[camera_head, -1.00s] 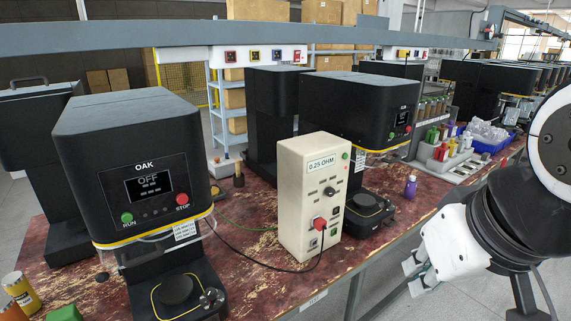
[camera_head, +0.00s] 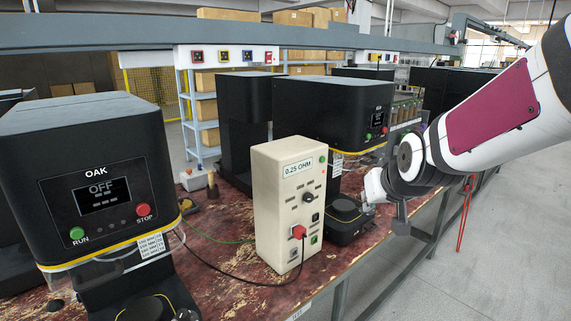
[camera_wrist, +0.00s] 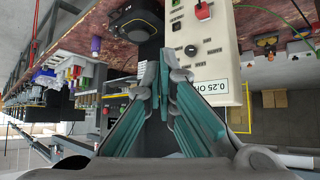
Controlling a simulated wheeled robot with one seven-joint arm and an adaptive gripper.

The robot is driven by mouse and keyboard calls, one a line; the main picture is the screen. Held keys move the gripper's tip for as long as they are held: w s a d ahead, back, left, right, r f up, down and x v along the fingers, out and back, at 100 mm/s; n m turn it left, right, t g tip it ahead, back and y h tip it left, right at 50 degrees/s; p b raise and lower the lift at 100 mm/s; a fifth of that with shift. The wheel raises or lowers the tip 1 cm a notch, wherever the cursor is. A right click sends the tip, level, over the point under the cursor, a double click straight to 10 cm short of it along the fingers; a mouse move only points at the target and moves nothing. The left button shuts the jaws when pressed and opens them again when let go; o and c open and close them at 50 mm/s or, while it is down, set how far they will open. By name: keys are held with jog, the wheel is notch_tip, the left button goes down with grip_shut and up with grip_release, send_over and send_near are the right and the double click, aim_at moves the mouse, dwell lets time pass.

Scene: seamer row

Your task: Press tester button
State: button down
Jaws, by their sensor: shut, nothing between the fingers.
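The tester is a beige upright box (camera_head: 272,205) labelled "0.25 OHM", standing on the worn red bench. In the wrist view my gripper's teal fingers (camera_wrist: 170,65) are together and empty, overlapping the edge of the tester face (camera_wrist: 215,45); contact cannot be told.
The black OAK machine (camera_head: 90,170) with RUN and STOP buttons stands left; its display reads OFF. Another black machine (camera_head: 330,105) stands behind the tester. A green wire and the black cable lie on the bench (camera_head: 225,270).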

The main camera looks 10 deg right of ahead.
aim_at(323, 160)
jog(key=w+d+f+n+t+h+b, duration=0.1)
jog(key=w+d+f+h+b, duration=0.2)
jog(key=w, duration=0.4)
jog(key=w+d+f+t+h, duration=0.1)
jog(key=w+d+f+t, duration=0.15)
jog(key=w+d, duration=0.4)
jog(key=w+a+n+t+b, duration=0.2)
jog(key=w+n+t+b, duration=0.1)
jog(key=w+n+t, duration=0.2)
jog(key=shift+w+n, duration=1.1)
jog(key=shift+w, duration=1.05)
jog(key=shift+f, duration=0.1)
jog(key=w+a+b, duration=0.3)
jog(key=w+a, duration=0.1)
jog(key=w, duration=0.3)
jog(key=shift+w+a, duration=0.15)
jog(key=shift+w, duration=0.15)
jog(key=shift+w+a, duration=0.1)
jog(key=shift+w+a, duration=0.1)
jog(key=shift+w, duration=0.15)
